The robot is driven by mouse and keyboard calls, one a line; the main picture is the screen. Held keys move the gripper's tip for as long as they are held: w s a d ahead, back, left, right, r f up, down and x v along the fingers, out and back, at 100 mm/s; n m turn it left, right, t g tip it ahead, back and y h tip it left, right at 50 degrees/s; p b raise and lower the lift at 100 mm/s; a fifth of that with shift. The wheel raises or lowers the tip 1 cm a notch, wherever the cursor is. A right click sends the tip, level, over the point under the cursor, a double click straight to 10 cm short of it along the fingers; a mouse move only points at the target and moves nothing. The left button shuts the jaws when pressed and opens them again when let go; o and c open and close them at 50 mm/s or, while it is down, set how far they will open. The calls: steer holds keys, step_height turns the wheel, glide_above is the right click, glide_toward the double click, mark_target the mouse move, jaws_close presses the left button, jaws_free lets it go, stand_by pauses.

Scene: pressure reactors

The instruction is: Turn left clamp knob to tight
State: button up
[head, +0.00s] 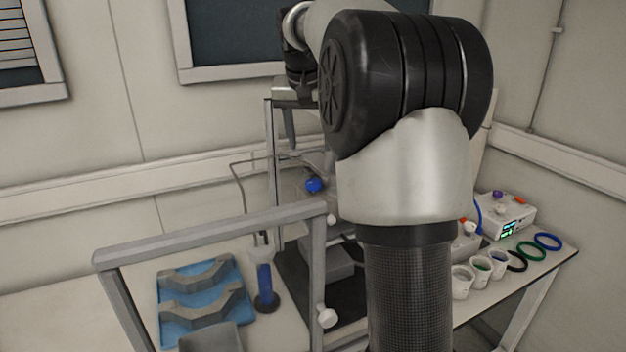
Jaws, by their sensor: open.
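My gripper (290,128) is high at the back, beside the upright metal frame (270,150), and points down. It is open, and my own arm hides part of it. Below it and a little to the right is a blue round knob (314,185) on the reactor stand. A white knob (327,318) shows low at the front, and a smaller white knob (331,220) is above it. My gripper touches none of these knobs. I cannot tell which one is the left clamp knob, or how it is turned. My arm hides much of the reactor area.
A grey rail (215,233) crosses the front left. Behind it are a blue tray (167,318) with grey holders and a blue cylinder (265,285). At right are a white device (503,212), several white cups (462,280) and coloured rings (531,251).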

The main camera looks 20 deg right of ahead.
mark_target(314, 181)
steer(key=x, duration=1.3)
steer(key=shift+f, duration=0.2)
steer(key=shift+c, duration=0.5)
steer(key=c, duration=1)
steer(key=shift+o, duration=0.2)
steer(key=shift+w+a+m+g, duration=0.2)
steer(key=shift+m+g, duration=0.1)
steer(key=shift+m, duration=0.6)
steer(key=shift+r+m+h+p, duration=0.1)
steer(key=shift+m+h+p, duration=0.45)
steer(key=shift+m, duration=0.45)
steer(key=shift+d+m+g, duration=0.1)
steer(key=shift+m+g, duration=0.2)
steer(key=shift+m, duration=0.1)
steer(key=o, duration=1.1)
steer(key=shift+c, duration=0.2)
